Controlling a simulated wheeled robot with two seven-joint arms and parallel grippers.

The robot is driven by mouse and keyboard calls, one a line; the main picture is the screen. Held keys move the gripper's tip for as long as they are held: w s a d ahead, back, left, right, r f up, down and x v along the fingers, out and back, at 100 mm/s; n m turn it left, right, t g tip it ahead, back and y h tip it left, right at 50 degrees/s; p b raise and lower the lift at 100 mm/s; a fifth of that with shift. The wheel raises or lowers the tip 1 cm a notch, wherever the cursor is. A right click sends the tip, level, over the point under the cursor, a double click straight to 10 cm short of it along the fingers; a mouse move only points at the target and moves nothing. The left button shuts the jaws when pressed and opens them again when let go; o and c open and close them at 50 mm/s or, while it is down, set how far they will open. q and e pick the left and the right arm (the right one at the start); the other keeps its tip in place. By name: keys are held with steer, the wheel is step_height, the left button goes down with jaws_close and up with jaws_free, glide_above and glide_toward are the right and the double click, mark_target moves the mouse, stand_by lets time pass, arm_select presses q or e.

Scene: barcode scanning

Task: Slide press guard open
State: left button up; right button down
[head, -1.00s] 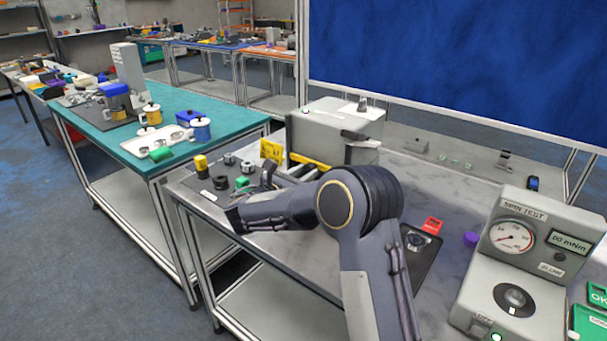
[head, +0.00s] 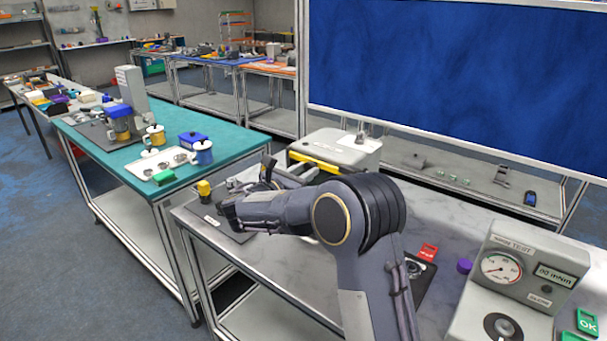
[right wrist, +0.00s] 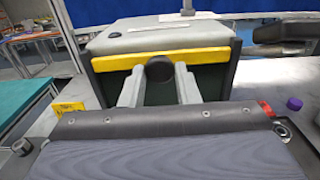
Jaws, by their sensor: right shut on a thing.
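The press (head: 345,146) is a grey box at the back of the metal bench. Its guard has a yellow bar (head: 313,161) across the front, close under the box's top edge. In the right wrist view, the yellow bar (right wrist: 200,60) spans the press front above a dark green panel (right wrist: 211,86). A round black knob (right wrist: 159,69) sits at the bar's middle. My right gripper (right wrist: 160,78) is shut on this knob, one pale finger on each side. In the head view, my right gripper (head: 298,172) reaches the press front, partly hidden by my arm. My left gripper is not in view.
The spin test device (head: 520,275) stands at front right. A red tag (head: 429,250) and a purple cap (head: 464,266) lie on the bench. A yellow-topped piece (head: 204,188) stands at its left end. A teal table (head: 110,150) with mugs is farther left.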

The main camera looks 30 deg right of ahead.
steer(key=c, duration=1.1)
jaws_free()
steer(key=b+v, duration=0.1)
steer(key=v, duration=0.7)
steer(key=shift+b, duration=0.35)
steer(key=shift+d, duration=0.1)
